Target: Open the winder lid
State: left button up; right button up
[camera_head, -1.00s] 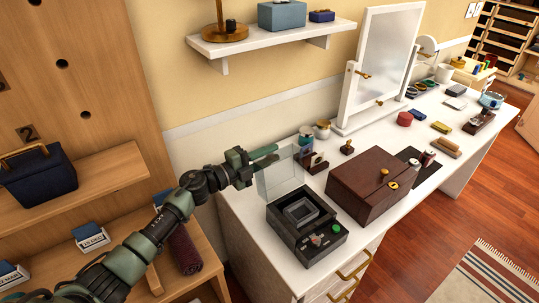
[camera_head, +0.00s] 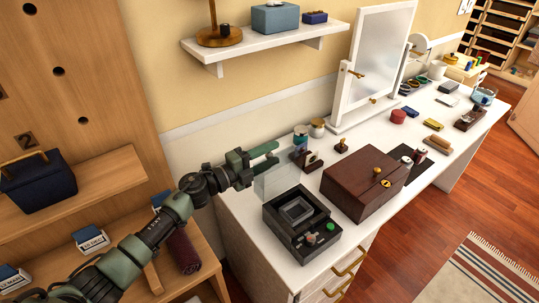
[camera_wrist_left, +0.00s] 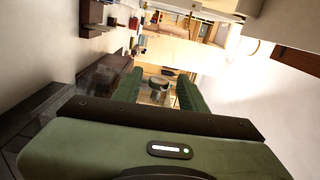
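The winder (camera_head: 301,226) is a black box on the white dresser top, with a grey square recess, a green knob and a small red one. Its clear lid (camera_head: 279,179) stands raised along the back edge, leaning back. My left gripper (camera_head: 271,155) is at the lid's upper edge, behind the winder, with its two fingers spread and nothing clearly between them. In the left wrist view the green fingers (camera_wrist_left: 158,92) also stand apart. Whether a finger touches the lid I cannot tell. My right gripper is not in view.
A dark wooden box (camera_head: 362,184) stands right of the winder. Small jars (camera_head: 317,128) and card holders (camera_head: 310,160) are behind it. A white-framed mirror (camera_head: 366,62) stands at the back. A wall shelf (camera_head: 262,49) hangs above; wooden shelving (camera_head: 85,185) is at left.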

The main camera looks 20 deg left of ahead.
pick_arm(q)
jog(key=b+v, duration=0.1)
jog(key=v, duration=0.6)
jog(key=shift+s+a, duration=0.25)
jog(key=shift+s, duration=0.1)
jog(key=v, duration=0.9)
jog(key=shift+b, duration=0.4)
dwell(0.3)
dwell(0.4)
